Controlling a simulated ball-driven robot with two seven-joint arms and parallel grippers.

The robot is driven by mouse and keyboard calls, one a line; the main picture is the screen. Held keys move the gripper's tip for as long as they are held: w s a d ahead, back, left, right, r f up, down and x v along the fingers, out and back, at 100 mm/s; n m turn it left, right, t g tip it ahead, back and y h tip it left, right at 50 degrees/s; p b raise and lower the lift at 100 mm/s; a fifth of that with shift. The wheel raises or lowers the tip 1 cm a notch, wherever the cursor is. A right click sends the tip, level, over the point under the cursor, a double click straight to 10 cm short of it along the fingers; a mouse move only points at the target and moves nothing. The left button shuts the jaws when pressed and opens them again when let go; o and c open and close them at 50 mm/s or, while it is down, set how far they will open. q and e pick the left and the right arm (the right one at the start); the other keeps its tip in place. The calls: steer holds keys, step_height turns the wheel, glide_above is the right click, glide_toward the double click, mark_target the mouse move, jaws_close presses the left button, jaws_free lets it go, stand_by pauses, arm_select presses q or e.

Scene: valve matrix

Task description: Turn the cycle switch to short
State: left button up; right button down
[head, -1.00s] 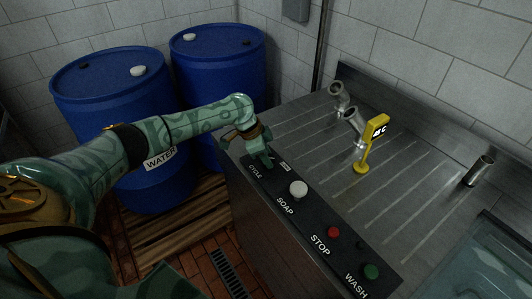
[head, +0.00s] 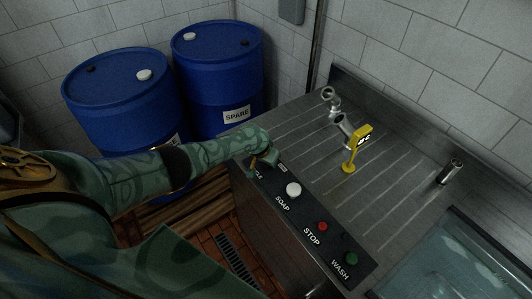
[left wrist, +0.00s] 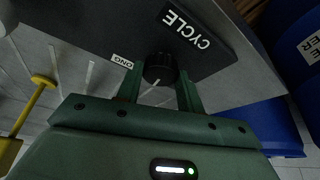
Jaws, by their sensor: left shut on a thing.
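The cycle switch is a round black knob (left wrist: 160,68) beside the white CYCLE label (left wrist: 186,26) on the dark control panel. A small LONG tag (left wrist: 122,61) shows left of the knob in the left wrist view. A pale pointer line on the knob faces toward the gripper's palm. My left gripper (left wrist: 160,82) is shut on the knob, one finger on each side. In the head view my left gripper (head: 262,165) covers the knob and part of the CYCLE label. No short label is readable. My right gripper is not in view.
A white SOAP button (head: 294,190), a red STOP button (head: 322,226) and a green WASH button (head: 351,259) line the panel. A blue SPARE barrel (head: 215,80) stands behind my arm.

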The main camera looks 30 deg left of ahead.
arm_select(q)
steer(key=shift+d+r+n+y+p, duration=0.15)
steer(key=shift+n+y+p, duration=0.15)
steer(key=shift+n+p, duration=0.45)
steer(key=shift+n+y, duration=0.4)
steer(key=shift+n, duration=0.65)
steer(key=shift+w+n+g+y, duration=0.1)
steer(key=shift+n+g+y, duration=0.4)
steer(key=shift+n, duration=1.2)
steer(key=o, duration=1)
